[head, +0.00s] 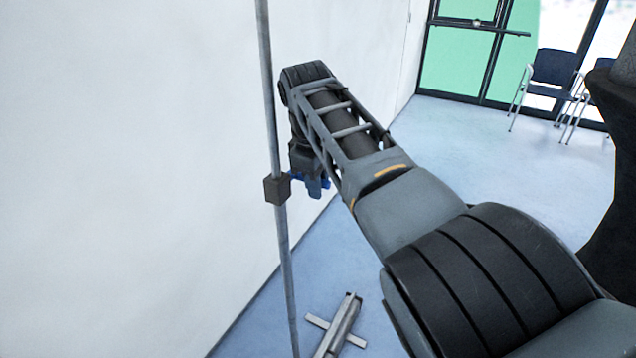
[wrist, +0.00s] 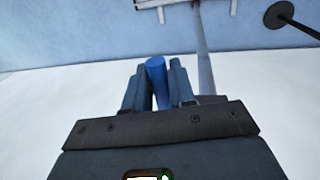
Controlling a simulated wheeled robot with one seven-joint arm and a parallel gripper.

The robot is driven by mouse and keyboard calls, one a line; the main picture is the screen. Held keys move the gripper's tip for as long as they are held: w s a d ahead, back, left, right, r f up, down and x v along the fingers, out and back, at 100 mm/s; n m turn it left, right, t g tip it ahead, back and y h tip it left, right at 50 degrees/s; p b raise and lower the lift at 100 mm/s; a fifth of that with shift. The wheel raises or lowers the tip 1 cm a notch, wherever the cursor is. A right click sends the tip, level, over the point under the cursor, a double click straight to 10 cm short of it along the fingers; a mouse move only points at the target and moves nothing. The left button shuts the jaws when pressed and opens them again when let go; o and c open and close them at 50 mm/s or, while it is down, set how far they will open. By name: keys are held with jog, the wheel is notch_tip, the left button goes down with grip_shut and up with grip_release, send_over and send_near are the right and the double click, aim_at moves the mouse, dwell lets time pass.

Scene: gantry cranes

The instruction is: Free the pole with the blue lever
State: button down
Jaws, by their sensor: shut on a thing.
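A thin grey pole (head: 272,110) stands nearly upright by the white wall in the head view. It also shows in the wrist view (wrist: 204,55), right of my fingers. A dark square block (head: 277,190) sits around the pole. The blue lever (head: 297,176) shows beside the block's right side, partly hidden by my gripper (head: 316,186). In the wrist view, the blue lever (wrist: 157,78) stands between my two dark fingers, which are shut on it. The lever's lower part is hidden in the wrist view.
A grey metal bar with cross feet (head: 340,325) lies on the blue floor below. The white wall (head: 120,180) is close on the left. Chairs (head: 550,75) stand far back by glass doors. A black disc on a rod (wrist: 278,14) shows at the wrist view's top right.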

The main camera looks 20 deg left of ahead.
dwell(0.3)
jog(key=c, duration=1.1)
grip_release()
jog(key=shift+r, duration=0.1)
jog(key=r, duration=0.3)
jog(key=s+r, duration=0.1)
jog(key=r, duration=0.3)
jog(key=shift+s+r+b, duration=0.2)
jog(key=shift+b, duration=0.15)
jog(key=shift+a, duration=0.1)
